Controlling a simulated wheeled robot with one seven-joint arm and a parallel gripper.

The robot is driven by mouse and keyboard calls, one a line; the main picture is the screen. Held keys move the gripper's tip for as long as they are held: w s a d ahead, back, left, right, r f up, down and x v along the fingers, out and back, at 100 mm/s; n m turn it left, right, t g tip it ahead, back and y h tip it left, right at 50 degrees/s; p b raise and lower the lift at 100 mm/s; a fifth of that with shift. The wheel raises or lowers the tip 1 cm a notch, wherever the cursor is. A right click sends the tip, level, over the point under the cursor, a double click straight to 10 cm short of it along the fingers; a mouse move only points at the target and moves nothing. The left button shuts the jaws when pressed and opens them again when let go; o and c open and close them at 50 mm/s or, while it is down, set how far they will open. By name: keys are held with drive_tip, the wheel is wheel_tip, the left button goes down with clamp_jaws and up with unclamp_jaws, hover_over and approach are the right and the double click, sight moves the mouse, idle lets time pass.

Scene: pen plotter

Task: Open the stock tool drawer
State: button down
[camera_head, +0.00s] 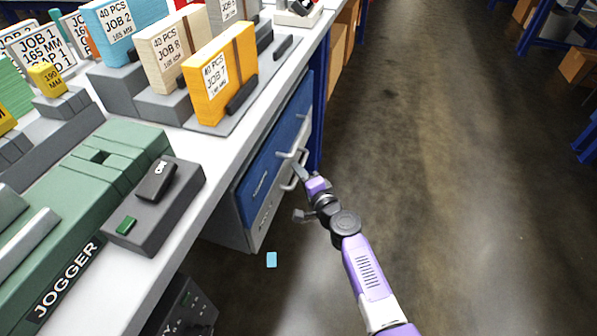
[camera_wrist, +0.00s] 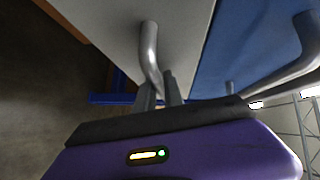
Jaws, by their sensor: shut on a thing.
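A drawer unit hangs under the white workbench. Its upper drawer front (camera_head: 276,146) is blue and its lower drawer front (camera_head: 262,211) is grey; their labels are too small to read. Each has a bar handle: the upper handle (camera_head: 291,153) and the lower handle (camera_head: 292,184). My gripper (camera_head: 300,174) is at the lower handle. In the wrist view, my fingers (camera_wrist: 161,92) are shut on the grey drawer's handle (camera_wrist: 149,50), and the blue drawer's handle (camera_wrist: 292,72) stands free to the right. The grey front looks about level with the blue one; no gap is clear.
The white bench top (camera_head: 190,160) holds a green jogger (camera_head: 85,220), a dark control box (camera_head: 155,207) and labelled paper stacks, including a yellow one (camera_head: 220,80). A light blue card (camera_head: 271,260) lies on the floor. The aisle floor to the right is clear.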

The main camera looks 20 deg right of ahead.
drive_tip(key=s+d+b, duration=0.1)
drive_tip(key=s+d, duration=0.6)
drive_tip(key=d, duration=0.2)
drive_tip(key=s+d+b, duration=0.1)
drive_tip(key=s+d, duration=0.6)
drive_tip(key=d, duration=0.3)
drive_tip(key=shift+s+d+b, duration=0.15)
drive_tip(key=shift+d+b, duration=0.1)
drive_tip(key=shift+b, duration=0.15)
drive_tip(key=shift+f, duration=0.1)
drive_tip(key=c, duration=1.7)
unclamp_jaws()
drive_tip(key=s, duration=0.2)
drive_tip(key=s+p, duration=0.1)
drive_tip(key=s, duration=0.2)
drive_tip(key=s+d+r+p, duration=0.1)
drive_tip(key=s, duration=0.1)
drive_tip(key=shift+s+d+r, duration=0.1)
drive_tip(key=shift+s, duration=0.2)
